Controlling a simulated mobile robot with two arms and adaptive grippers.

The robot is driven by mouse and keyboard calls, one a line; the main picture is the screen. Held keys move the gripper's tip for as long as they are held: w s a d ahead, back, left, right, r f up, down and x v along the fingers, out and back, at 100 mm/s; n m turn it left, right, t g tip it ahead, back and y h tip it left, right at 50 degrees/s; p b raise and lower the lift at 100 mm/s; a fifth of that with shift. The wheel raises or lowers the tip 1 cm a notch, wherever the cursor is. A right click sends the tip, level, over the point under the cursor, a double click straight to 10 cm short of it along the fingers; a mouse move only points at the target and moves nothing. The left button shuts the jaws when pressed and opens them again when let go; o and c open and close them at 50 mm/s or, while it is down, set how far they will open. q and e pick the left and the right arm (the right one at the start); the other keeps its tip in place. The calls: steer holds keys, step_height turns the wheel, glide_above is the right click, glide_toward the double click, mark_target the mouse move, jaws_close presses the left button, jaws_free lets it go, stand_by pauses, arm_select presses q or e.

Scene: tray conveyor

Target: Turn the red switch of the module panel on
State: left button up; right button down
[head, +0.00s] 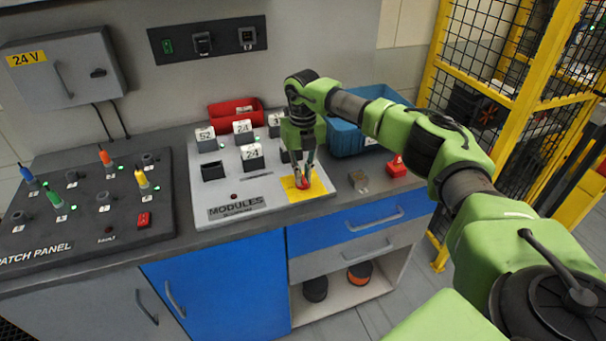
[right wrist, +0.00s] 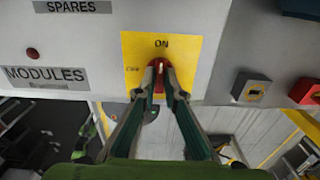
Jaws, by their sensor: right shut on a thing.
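The module panel (head: 262,197) is a light grey sloped board marked MODULES on the bench. The red switch (head: 304,184) sits on a yellow plate (head: 318,188) at the panel's right front corner. In the right wrist view the red switch (right wrist: 157,63) shows between my fingertips, with ON printed above it and a smaller mark to its left. It looks roughly in line with ON, but the fingers hide part of it. My right gripper (head: 302,176) points down and is shut on the red switch; its fingers (right wrist: 161,74) lie on either side of it. My left gripper is out of view.
Several numbered modules (head: 242,127) stand on the panel behind the gripper. A red bin (head: 236,112) and a blue bin (head: 346,139) are at the back. A small grey-brown block (head: 358,181) and a red block (head: 397,168) lie right of the panel. The patch panel (head: 85,220) is left.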

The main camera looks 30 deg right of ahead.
mark_target(303, 178)
steer(key=c, duration=2.1)
jaws_free()
steer(key=shift+c, duration=0.2)
step_height(303, 178, up, 12)
